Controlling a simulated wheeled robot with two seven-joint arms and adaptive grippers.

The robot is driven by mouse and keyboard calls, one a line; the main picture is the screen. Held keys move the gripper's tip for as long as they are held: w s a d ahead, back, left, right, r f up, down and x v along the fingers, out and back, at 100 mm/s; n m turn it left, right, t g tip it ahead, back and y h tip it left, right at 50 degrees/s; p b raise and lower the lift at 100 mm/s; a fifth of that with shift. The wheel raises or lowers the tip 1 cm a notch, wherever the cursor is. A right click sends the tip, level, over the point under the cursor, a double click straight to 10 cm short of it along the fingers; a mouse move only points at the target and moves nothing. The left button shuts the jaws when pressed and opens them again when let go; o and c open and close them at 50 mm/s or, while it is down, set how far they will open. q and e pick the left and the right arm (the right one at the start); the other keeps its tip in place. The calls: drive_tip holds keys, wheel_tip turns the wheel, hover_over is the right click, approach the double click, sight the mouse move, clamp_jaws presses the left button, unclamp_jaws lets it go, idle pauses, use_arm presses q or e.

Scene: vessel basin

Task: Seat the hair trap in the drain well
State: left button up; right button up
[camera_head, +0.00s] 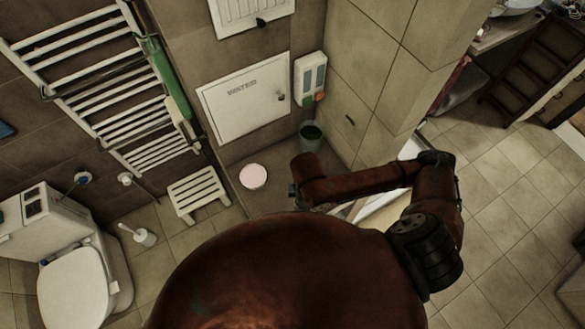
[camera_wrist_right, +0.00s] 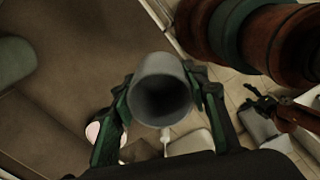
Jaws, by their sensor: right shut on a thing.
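A grey, hollow, cup-like cylinder (camera_wrist_right: 163,90), which I take for the hair trap, is held between the green fingers of my right gripper (camera_wrist_right: 163,98) in the right wrist view. Its dark open end faces the camera. In the head view my right arm reaches in from the right, and my right gripper (camera_head: 295,192) is mostly hidden behind its own link; the cylinder does not show there. My left gripper (camera_wrist_right: 256,97) shows small at the right of the wrist view, its dark fingers apart and empty. I cannot make out the drain well in either view.
A round pinkish-white disc (camera_head: 253,176) lies on the brown floor, left of my right gripper. A dark green bucket (camera_head: 311,135) stands in the corner beyond. A white slatted stool (camera_head: 199,192), toilet (camera_head: 78,285) and towel rail (camera_head: 100,85) are at left.

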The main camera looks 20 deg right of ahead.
drive_tip(key=w+d+f+b, duration=0.2)
drive_tip(key=w+f, duration=0.1)
drive_tip(key=w+d+f+b, duration=0.2)
drive_tip(key=w+b, duration=0.1)
drive_tip(key=w, duration=0.1)
drive_tip(key=w+d+f+b, duration=0.2)
drive_tip(key=w+f, duration=0.1)
drive_tip(key=shift+w+d+f+b, duration=0.25)
drive_tip(key=shift+d+f+b, duration=0.05)
drive_tip(key=shift+d+b, duration=0.05)
drive_tip(key=shift+w+d+f, duration=0.3)
drive_tip(key=shift+w+f, duration=0.2)
drive_tip(key=shift+f, duration=0.15)
use_arm(q)
wheel_tip(320, 180, down, 8)
drive_tip(key=s, duration=0.1)
drive_tip(key=shift+s, duration=0.15)
use_arm(e)
drive_tip(key=shift+f, duration=1.55)
use_arm(q)
drive_tip(key=shift+r, duration=0.1)
use_arm(e)
drive_tip(key=shift+f, duration=0.15)
drive_tip(key=o, duration=1)
